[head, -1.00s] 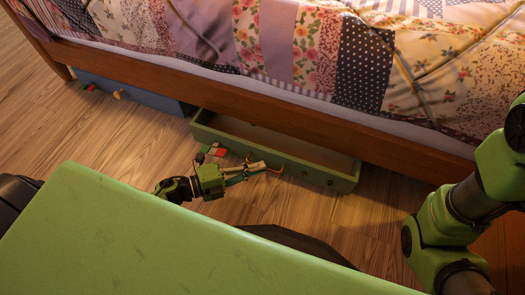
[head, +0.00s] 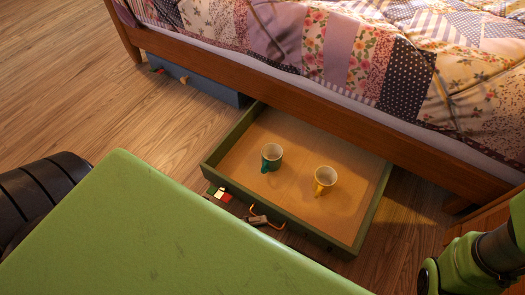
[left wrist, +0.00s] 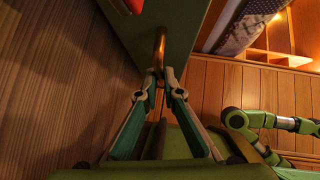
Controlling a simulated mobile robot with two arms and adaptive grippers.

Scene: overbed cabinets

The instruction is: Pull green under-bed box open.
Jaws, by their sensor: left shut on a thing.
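The green under-bed box (head: 230,136) is pulled well out from under the bed. Its inside shows, with a teal mug (head: 271,158) and a yellow mug (head: 325,180) standing in it. My left gripper (head: 262,219) is at the box's front, shut on its curved handle (head: 282,224). In the left wrist view the fingertips (left wrist: 158,72) close around the handle (left wrist: 160,44) on the box's green front (left wrist: 183,38). My own green body hides part of the left arm. My right gripper is out of view; only part of that arm shows.
A blue under-bed box (head: 205,84) sits beneath the bed at left. The bed's wooden side rail (head: 300,105) runs above both boxes, under a patchwork quilt. Wood floor (head: 60,80) lies clear at left.

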